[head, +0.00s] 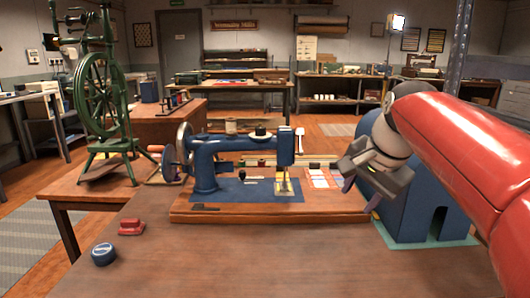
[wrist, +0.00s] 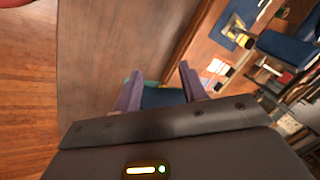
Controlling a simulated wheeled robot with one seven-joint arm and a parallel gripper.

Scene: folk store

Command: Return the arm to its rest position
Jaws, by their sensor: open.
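My red arm comes in from the right in the head view. My gripper (head: 360,196) is raised over the right end of the wooden sewing-machine base, in front of a blue block-like stand with an opening (head: 408,213). In the wrist view my gripper (wrist: 158,78) shows two purple-grey fingers spread apart. I see nothing held between them; a blue surface (wrist: 160,97) shows behind the gap. How far the fingertips are from the blue stand I cannot tell.
A blue sewing machine (head: 238,150) stands on its wooden base (head: 270,215) mid-table. A blue round tin (head: 104,254) and a red object (head: 131,228) lie at front left. A green spinning wheel (head: 100,90) stands at left. The table's front middle is clear.

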